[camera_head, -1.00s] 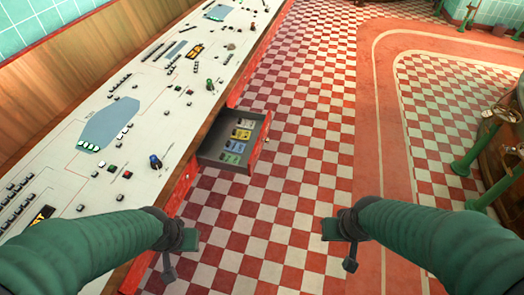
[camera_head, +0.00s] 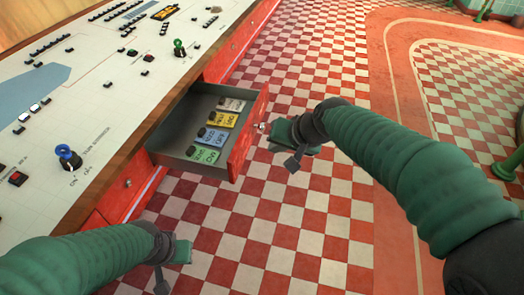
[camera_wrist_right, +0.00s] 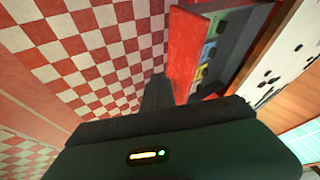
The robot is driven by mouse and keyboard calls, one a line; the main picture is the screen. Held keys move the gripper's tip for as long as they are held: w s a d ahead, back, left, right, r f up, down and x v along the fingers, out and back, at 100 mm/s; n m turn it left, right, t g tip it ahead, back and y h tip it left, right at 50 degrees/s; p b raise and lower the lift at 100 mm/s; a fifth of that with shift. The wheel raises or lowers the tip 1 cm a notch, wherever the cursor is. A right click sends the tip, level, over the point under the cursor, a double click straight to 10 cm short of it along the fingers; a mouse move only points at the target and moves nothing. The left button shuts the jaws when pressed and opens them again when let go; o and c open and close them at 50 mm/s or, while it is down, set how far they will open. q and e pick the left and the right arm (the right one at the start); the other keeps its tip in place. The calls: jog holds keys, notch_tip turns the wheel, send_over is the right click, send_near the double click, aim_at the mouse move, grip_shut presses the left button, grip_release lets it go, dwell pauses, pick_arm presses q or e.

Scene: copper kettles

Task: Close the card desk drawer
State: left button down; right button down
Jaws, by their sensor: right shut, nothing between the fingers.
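The card desk drawer (camera_head: 163,152) stands pulled out from the desk, with a red front (camera_head: 247,138) and a small round knob (camera_head: 262,127). Several coloured cards (camera_head: 222,119) lie in it. My right gripper (camera_head: 281,133) is shut and empty, just outside the drawer front near the knob; I cannot tell whether it touches. In the right wrist view the shut fingers (camera_wrist_right: 157,91) are beside the red drawer front (camera_wrist_right: 187,58). My left gripper (camera_head: 182,252) is low in the head view, in front of the desk and apart from the drawer; its jaw state is unclear.
The long desk with a white control panel (camera_head: 112,108) fills the left, with knobs and switches on top. Checkered floor (camera_head: 316,63) lies open to the right of the drawer. A green stand (camera_head: 508,163) is at the far right.

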aim_at(245, 153)
jog(key=w+a+f+b, duration=0.1)
jog(key=w+a+f, duration=0.1)
jog(key=w+a+f+b, duration=0.1)
jog(key=w+a+f, duration=0.1)
jog(key=f, duration=0.1)
jog(key=w+a+f+b, duration=0.1)
jog(key=a+f+b, duration=0.1)
jog(key=shift+w+a+f, duration=0.25)
jog(key=shift+w+f, duration=0.05)
jog(key=shift+w, duration=0.1)
jog(key=shift+a+r, duration=0.1)
